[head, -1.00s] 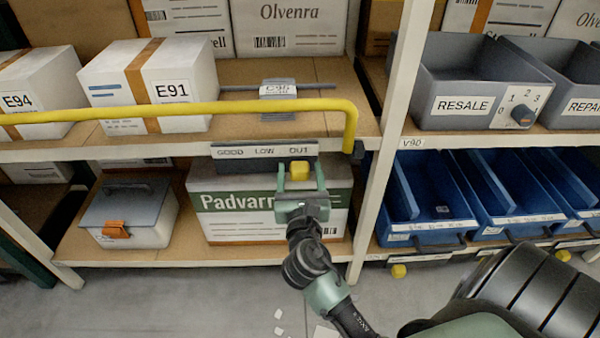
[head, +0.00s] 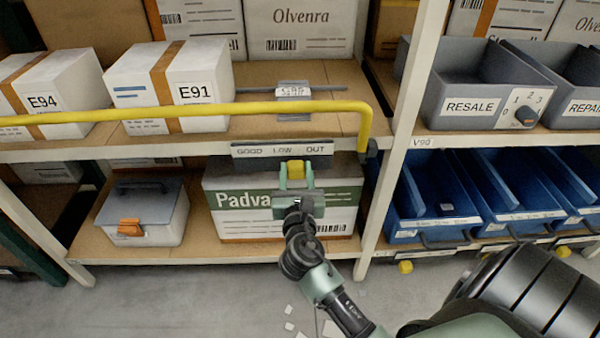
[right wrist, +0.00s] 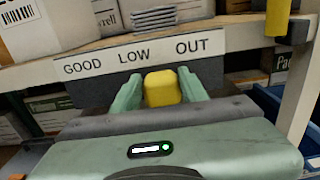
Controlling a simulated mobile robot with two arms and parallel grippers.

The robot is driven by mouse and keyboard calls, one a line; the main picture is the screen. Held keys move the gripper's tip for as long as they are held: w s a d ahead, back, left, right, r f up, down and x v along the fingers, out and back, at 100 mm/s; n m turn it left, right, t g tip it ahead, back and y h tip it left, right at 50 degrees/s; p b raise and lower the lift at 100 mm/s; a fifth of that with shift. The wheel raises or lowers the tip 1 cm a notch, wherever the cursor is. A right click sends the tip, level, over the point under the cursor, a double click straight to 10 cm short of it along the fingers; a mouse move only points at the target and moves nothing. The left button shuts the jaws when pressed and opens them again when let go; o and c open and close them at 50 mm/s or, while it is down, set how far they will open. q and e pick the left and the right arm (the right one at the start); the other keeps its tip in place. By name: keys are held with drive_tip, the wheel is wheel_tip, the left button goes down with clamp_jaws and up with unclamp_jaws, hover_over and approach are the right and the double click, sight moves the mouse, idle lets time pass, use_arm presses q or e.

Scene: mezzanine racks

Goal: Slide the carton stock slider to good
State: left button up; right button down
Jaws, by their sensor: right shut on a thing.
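The slider's yellow knob (head: 296,169) sits under the label strip (head: 266,149) on the shelf's front edge, which reads GOOD, LOW, OUT from left to right. The knob is between LOW and OUT. My right gripper (head: 296,176) is shut on it from the front, one green finger on each side. In the right wrist view the knob (right wrist: 161,88) sits between the two fingers, below the gap between LOW and OUT on the strip (right wrist: 150,52). The slider's track is hidden behind the gripper. My left gripper is not in view.
A yellow rail (head: 200,112) runs above the strip and bends down at its right end. A Padvarn carton (head: 235,201) stands behind my gripper, with a grey lidded box (head: 145,208) left of it. A white rack post (head: 401,140) stands to the right, beside blue bins (head: 432,205).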

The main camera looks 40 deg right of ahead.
approach(249, 160)
drive_tip(key=w+d, duration=0.1)
drive_tip(key=d, duration=0.1)
drive_tip(key=w+d, duration=0.2)
drive_tip(key=shift+w, duration=0.3)
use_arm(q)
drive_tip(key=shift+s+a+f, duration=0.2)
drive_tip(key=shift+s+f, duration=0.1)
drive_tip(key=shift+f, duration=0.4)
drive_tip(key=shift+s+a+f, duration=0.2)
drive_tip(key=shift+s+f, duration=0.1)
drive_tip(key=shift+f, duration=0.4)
use_arm(e)
drive_tip(key=shift+w+a, duration=0.3)
drive_tip(key=shift+a, duration=0.2)
drive_tip(key=c, duration=1.1)
unclamp_jaws()
use_arm(q)
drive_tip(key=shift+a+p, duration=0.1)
drive_tip(key=shift+p, duration=0.2)
use_arm(e)
drive_tip(key=o, duration=0.3)
drive_tip(key=shift+w+a, duration=0.15)
drive_tip(key=shift+o, duration=0.2)
